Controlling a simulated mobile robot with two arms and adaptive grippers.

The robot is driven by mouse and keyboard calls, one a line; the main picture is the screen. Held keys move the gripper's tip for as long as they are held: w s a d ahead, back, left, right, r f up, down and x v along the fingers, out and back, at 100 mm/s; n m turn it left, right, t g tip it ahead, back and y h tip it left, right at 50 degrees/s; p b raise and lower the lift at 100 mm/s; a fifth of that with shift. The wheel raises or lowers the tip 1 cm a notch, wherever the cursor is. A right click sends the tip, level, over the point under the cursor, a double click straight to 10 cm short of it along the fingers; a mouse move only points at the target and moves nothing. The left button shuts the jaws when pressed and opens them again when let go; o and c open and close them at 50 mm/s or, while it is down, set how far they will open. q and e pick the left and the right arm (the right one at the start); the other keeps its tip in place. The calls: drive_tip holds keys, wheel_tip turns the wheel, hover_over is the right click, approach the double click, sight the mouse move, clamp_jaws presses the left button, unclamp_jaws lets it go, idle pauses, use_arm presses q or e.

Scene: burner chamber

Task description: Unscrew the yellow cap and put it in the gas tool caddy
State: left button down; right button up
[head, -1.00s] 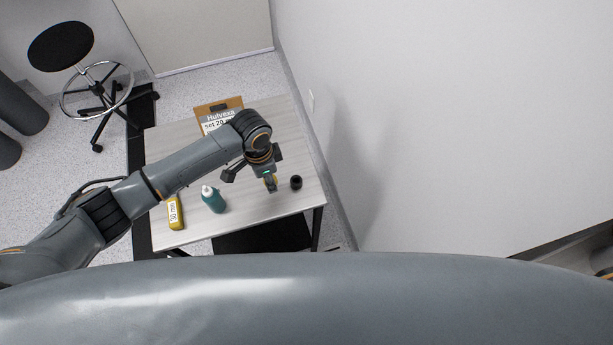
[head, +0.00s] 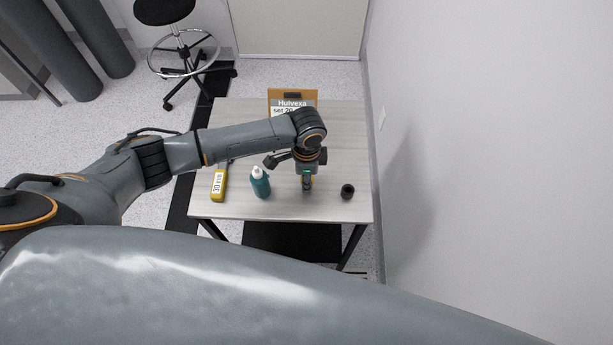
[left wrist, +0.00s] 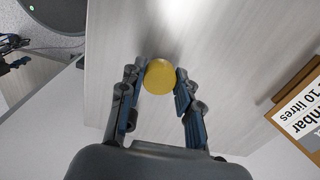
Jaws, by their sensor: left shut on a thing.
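The yellow cap (left wrist: 159,77) shows as a round yellow disc between the fingertips of my left gripper (left wrist: 156,82) in the left wrist view. The fingers are shut on its sides. I see nothing clearly recognisable as the gas tool caddy. My right gripper is not in view.
On the grey table (head: 335,130) stand a teal bottle (head: 260,184), a yellow tool (head: 219,184) and a small black cylinder (head: 347,191). A brown board with a printed sheet (head: 292,103) is at the back. A stool (head: 180,45) stands behind left; a wall is at right.

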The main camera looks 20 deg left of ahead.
use_arm(q)
drive_tip(key=shift+f+b, duration=0.35)
drive_tip(key=shift+f, duration=0.25)
drive_tip(key=shift+f, duration=0.45)
drive_tip(key=shift+s+f+b, duration=0.25)
drive_tip(key=shift+f+b, duration=0.1)
drive_tip(key=shift+s+f, duration=0.25)
drive_tip(key=shift+f, duration=0.05)
drive_tip(key=c, duration=0.9)
unclamp_jaws()
drive_tip(key=shift+c, duration=0.2)
drive_tip(key=shift+o, duration=0.5)
drive_tip(key=shift+w+f, duration=0.2)
drive_tip(key=shift+w, duration=0.15)
drive_tip(key=shift+r, duration=0.2)
